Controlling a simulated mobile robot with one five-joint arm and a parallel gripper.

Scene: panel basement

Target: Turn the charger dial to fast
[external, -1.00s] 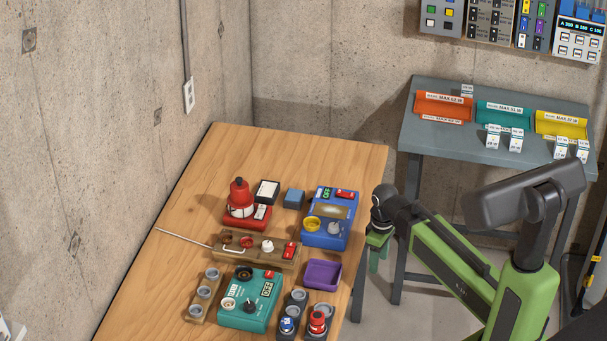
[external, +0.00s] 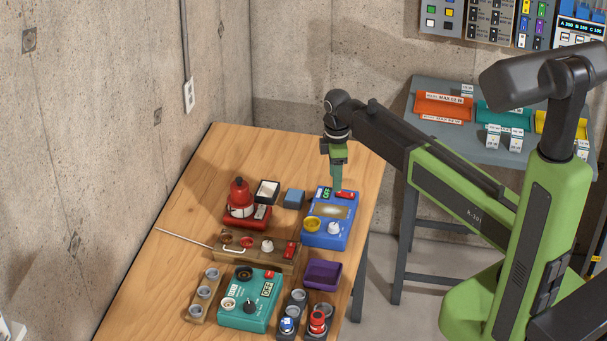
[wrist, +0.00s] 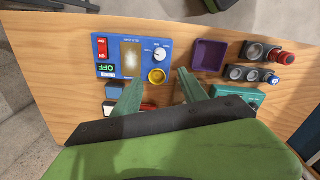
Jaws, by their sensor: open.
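A blue box (external: 328,219) lies on the wooden table with a white knob (external: 333,228), a yellow ring (external: 313,223), a red switch (external: 345,195), a pale window and an OFF display. Its white knob also shows in the wrist view (wrist: 160,56). I cannot tell which box is the charger; no "fast" mark is readable. My gripper (external: 337,185) points down above the blue box's far end, open and empty; its fingers (wrist: 161,88) are spread in the wrist view.
A red device (external: 243,205), a brown board (external: 256,251) with knobs and a thin rod, a purple tray (external: 322,274) and socket holders crowd the boxes. A blue block (external: 293,198) is beside the blue box. The table's far part is clear.

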